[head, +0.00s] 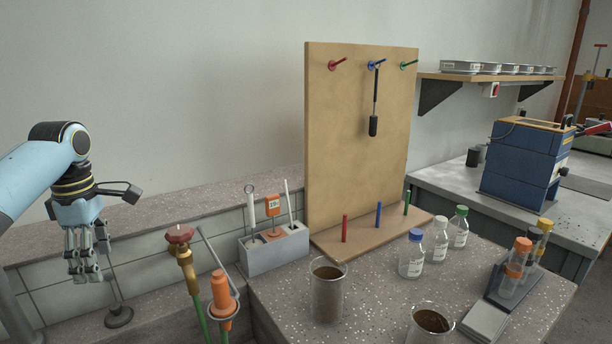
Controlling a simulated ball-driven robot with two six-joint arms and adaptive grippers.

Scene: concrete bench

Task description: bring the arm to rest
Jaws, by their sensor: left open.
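My left arm comes in from the left, and its gripper (84,264) hangs fingers down in front of the tiled ledge at the left. It is open with nothing between its fingers. It is clear of the bench top, well left of the bottles and beakers. My right gripper is not in view.
A red-topped valve (181,236) and an orange-handled tool (220,290) stand right of my gripper. Beyond are a grey holder (275,257), a wooden pegboard (340,150), beakers of brown liquid (327,295), capped bottles (412,256) and a tube rack (497,289). The wall above my gripper is bare.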

